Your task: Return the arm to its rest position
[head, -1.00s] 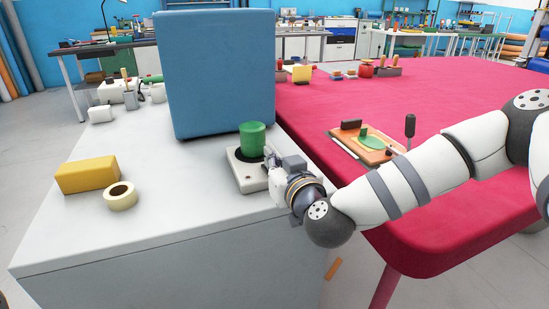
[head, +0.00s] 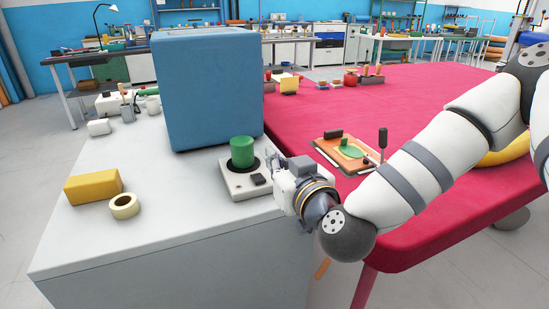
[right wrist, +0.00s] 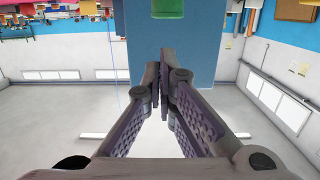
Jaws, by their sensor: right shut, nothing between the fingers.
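My right gripper (head: 273,160) is shut and empty, just right of a small white device (head: 246,181) with a green cylinder (head: 242,152) standing on it. I see a gap between gripper and cylinder. In the right wrist view the closed fingers (right wrist: 164,60) meet in the middle with nothing between them. The green cylinder (right wrist: 168,8) shows at that view's top edge, in front of the tall blue block (right wrist: 190,60). My right arm stretches in from the right over the red table. My left gripper is not in view.
The tall blue block (head: 210,90) stands behind the device on the grey-white worktop (head: 180,205). A yellow block (head: 93,186) and a tape roll (head: 124,205) lie at left. An orange board (head: 345,150) with a green piece lies on the red table (head: 440,100), near my arm.

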